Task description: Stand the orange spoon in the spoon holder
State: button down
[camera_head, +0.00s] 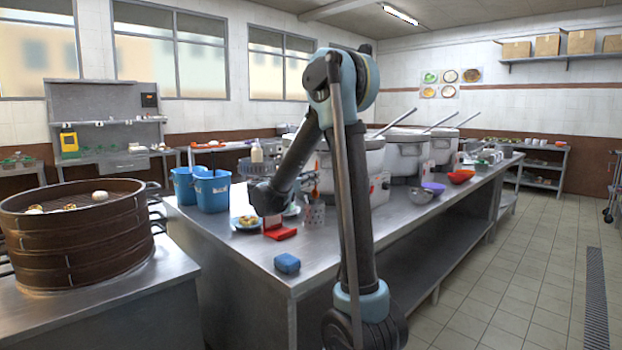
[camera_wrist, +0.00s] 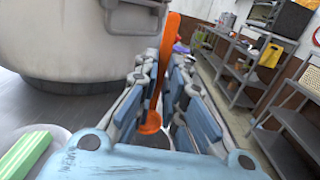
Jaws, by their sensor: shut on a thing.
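The orange spoon (camera_wrist: 171,40) is between the fingers of my gripper (camera_wrist: 163,75) in the wrist view. The gripper is shut on it, with an orange rounded part low between the fingers and a long part reaching past the fingertips. A perforated metal cup (camera_head: 314,215), which looks like the spoon holder, stands on the steel counter just left of my upright arm link. It does not show clearly in the wrist view.
Large pots (camera_head: 405,153) line the counter (camera_head: 237,252). A big white pot (camera_wrist: 80,40) fills the wrist view's upper left. Blue buckets (camera_head: 212,190), a red item (camera_head: 279,231), a blue sponge (camera_head: 287,263) and bowls (camera_head: 461,176) stand around. The counter's front corner is mostly clear.

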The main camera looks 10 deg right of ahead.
jog(key=shift+f, duration=3.35)
jog(key=c, duration=1.6)
grip_release()
send_near(315, 193)
jog(key=v, duration=0.3)
jog(key=shift+a+f, duration=0.15)
jog(key=shift+a, duration=0.25)
